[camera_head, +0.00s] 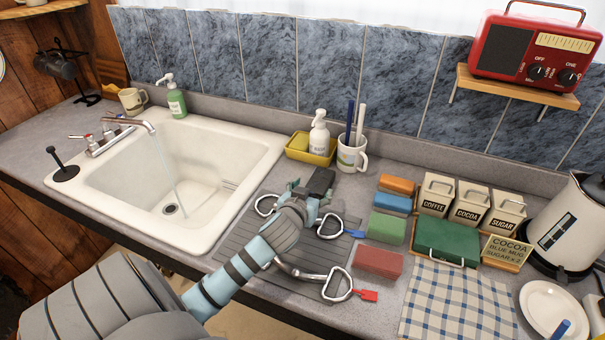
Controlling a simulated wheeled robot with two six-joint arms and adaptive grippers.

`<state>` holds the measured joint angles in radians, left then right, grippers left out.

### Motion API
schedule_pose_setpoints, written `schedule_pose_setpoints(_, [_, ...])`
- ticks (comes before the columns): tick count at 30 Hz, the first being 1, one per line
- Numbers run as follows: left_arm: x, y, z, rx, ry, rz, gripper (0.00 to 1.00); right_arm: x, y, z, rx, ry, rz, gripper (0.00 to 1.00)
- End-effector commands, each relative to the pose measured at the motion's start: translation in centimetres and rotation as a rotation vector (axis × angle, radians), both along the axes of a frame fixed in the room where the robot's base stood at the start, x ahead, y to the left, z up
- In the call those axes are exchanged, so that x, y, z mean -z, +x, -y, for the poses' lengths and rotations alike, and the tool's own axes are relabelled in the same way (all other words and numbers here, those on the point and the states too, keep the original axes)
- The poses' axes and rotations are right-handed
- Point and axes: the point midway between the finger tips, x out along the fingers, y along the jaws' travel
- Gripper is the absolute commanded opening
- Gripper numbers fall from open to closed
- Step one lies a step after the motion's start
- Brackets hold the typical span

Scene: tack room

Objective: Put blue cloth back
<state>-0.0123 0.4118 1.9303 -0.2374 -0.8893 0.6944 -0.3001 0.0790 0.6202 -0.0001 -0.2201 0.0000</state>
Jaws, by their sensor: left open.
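A small blue block, which looks like a folded cloth or sponge (392,205), lies on the counter between an orange block (396,185) and a green block (387,227). A red block (377,263) lies in front of them. A blue and white checked cloth (455,305) lies flat at the front right. My left gripper (314,190) is open over the grey ribbed mat (322,250), left of the blue block and apart from it. A dark piece at its tip hides part of the view between its fingers. My right gripper is out of view.
Metal bits with a blue tag (353,233) and a red tag (368,295) lie on the mat. A white mug (352,158) and yellow tray (298,150) stand behind. Labelled canisters (467,203), a green case (445,240) and a kettle (570,225) crowd the right. The sink (130,185) is left.

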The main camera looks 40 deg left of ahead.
Motion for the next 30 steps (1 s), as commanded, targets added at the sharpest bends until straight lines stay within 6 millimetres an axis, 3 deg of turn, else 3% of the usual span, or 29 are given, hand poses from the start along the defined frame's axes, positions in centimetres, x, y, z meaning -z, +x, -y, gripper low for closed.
schedule_pose_setpoints(6, [-2.9, -5.6, 2.4, 0.002, -0.001, -0.001, 0.65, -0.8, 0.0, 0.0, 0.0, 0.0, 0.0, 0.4])
schedule_pose_setpoints(10, [-3.7, -7.5, 3.2, 0.0, -0.001, -0.002, 0.65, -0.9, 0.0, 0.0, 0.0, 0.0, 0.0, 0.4])
schedule_pose_setpoints(30, [-3.9, -8.1, 3.5, 0.0, -0.001, -0.001, 0.65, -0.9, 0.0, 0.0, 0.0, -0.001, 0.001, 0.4])
